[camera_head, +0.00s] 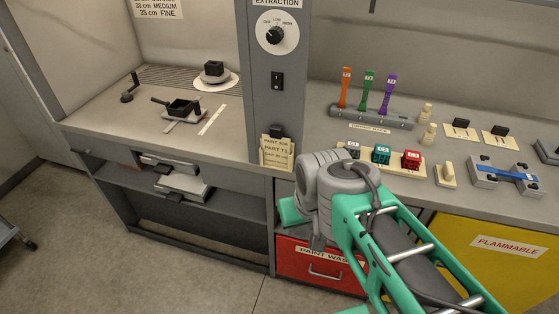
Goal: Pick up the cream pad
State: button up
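Several cream items show, and I cannot tell for sure which is the cream pad. A cream paper pad with printed lines (277,154) hangs on the front of the grey pillar, under a dark clip. On the right bench, a cream block with a raised grip (447,175) stands near the front edge. Two small cream pieces (427,112) stand upright behind it. Two flat cream plates with black handles lie farther right. My green and grey arm reaches up from the lower right, below and in front of the right bench.
A rack (370,117) holds orange, green and purple tools. Grey, teal and red blocks sit on a cream strip in front. A blue-and-grey fixture (505,176) lies at right. A black pan (184,106) sits on the left bench. A red drawer (318,267) is below.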

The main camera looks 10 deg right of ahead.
aim_at(445, 176)
jog(key=z, duration=0.55)
jog(key=k, duration=0.65)
jog(key=z, duration=1.3)
jog(key=i, duration=1.25)
jog(key=u, duration=0.35)
